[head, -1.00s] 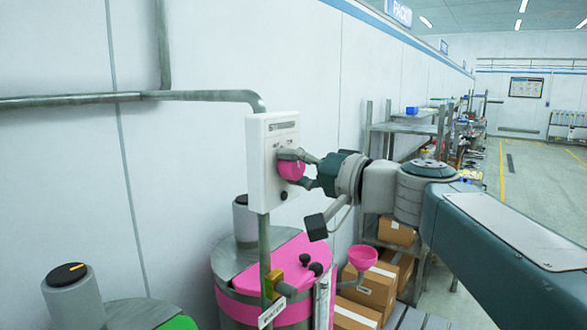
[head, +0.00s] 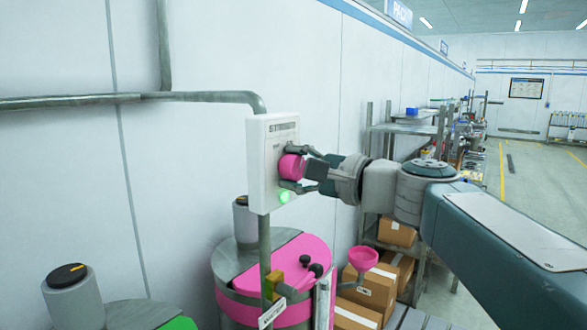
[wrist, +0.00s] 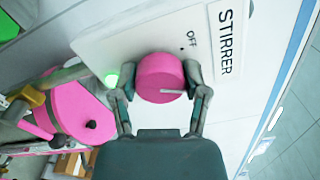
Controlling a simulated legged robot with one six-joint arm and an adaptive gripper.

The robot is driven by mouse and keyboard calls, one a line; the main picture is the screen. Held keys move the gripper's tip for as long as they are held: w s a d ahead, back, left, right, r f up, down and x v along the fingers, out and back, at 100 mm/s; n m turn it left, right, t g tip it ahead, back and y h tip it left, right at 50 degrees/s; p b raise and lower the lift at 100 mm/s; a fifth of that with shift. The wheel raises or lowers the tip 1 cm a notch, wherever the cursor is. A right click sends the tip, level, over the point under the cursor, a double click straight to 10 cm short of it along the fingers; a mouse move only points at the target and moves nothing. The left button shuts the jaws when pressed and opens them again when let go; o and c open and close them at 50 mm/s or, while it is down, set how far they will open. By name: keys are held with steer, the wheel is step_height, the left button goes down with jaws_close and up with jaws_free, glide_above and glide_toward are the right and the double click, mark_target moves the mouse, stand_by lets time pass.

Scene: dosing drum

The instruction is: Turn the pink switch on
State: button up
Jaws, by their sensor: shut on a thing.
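The pink switch (head: 291,167) is a round knob on a white wall box (head: 261,180) labelled STIRRER. In the wrist view the pink knob (wrist: 160,78) shows a pale pointer line that points to the right, away from the small dot by the word OFF. A lamp (head: 284,196) below the knob glows green; it also glows in the wrist view (wrist: 112,79). My gripper (head: 295,168) is shut on the knob, one finger on each side of it, as the wrist view also shows (wrist: 157,80). Any lettering behind the knob and fingers is hidden.
A drum with a pink lid (head: 285,262) stands below the box, with a pink funnel (head: 362,258) to its right. A drum with a green part (head: 178,323) is at lower left. Cardboard boxes (head: 370,290) and shelves (head: 405,130) stand behind my arm. Grey pipes (head: 130,97) run along the wall.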

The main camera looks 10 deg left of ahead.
steer(key=shift+w+f+m, duration=0.1)
steer(key=shift+f+m, duration=0.25)
steer(key=shift+m, duration=0.25)
steer(key=o, duration=1.1)
steer(key=shift+o, duration=0.2)
steer(key=shift+r, duration=0.1)
steer(key=shift+r, duration=0.1)
steer(key=v, duration=1.2)
steer(key=shift+w+a, duration=0.1)
